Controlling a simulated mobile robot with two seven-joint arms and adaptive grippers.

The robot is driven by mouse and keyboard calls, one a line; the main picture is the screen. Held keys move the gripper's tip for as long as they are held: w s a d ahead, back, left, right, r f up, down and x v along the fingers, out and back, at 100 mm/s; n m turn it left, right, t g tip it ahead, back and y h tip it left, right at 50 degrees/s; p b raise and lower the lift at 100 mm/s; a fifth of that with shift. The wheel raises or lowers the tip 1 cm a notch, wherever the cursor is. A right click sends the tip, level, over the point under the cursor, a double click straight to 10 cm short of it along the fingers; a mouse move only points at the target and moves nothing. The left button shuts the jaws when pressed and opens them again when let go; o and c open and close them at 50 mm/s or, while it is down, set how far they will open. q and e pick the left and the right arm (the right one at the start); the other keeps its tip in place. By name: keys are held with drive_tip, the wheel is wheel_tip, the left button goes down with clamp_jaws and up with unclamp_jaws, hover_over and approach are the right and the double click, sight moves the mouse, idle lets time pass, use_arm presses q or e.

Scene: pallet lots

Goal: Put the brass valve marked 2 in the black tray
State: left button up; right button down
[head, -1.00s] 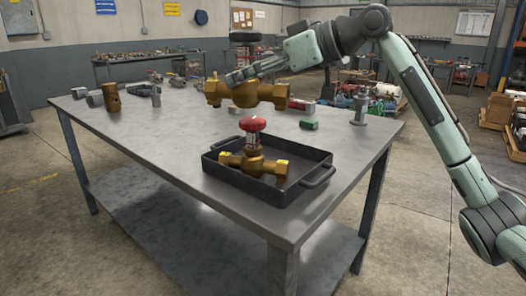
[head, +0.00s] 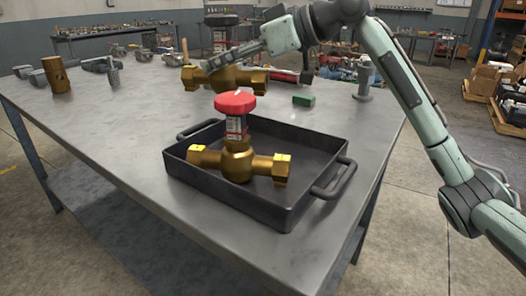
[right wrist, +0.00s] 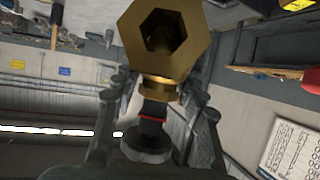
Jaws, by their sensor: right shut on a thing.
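My right gripper (head: 226,56) is shut on a brass valve (head: 240,80) with a black handwheel (head: 221,19), held in the air beyond the tray's back edge. In the right wrist view the valve's hexagonal end (right wrist: 165,38) shows between the fingers (right wrist: 155,122), with its dark handwheel below. The black tray (head: 240,205) sits on the table. Another brass valve (head: 237,163) with a red handwheel (head: 235,102) stands upright in it. I cannot read a number on either valve. My left gripper is not in view.
The metal table (head: 110,140) bears a brass cylinder (head: 56,74) and grey fittings at the back left. A green block (head: 303,100), a red-handled item (head: 286,76) and a grey post fitting (head: 365,80) lie back right. The tray's right part is free.

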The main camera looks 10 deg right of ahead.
drive_tip(key=s+d+f, duration=0.2)
drive_tip(key=f, duration=0.1)
drive_tip(key=s+d+f+b, duration=0.1)
drive_tip(key=s+d+f, duration=0.2)
drive_tip(key=s+d+f+b, duration=0.1)
drive_tip(key=s+d+f, duration=0.1)
drive_tip(key=d+f, duration=0.1)
drive_tip(key=shift+s+f, duration=0.2)
drive_tip(key=shift+s, duration=0.05)
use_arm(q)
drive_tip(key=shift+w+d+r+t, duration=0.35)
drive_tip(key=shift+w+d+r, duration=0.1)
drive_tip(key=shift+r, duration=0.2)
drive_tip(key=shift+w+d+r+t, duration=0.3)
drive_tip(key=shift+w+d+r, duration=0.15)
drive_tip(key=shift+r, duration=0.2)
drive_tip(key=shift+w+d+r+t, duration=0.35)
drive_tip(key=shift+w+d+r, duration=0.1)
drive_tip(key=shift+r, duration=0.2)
use_arm(e)
drive_tip(key=shift+f, duration=0.4)
drive_tip(key=c, duration=0.9)
unclamp_jaws()
drive_tip(key=shift+f, duration=0.1)
drive_tip(key=shift+o, duration=0.3)
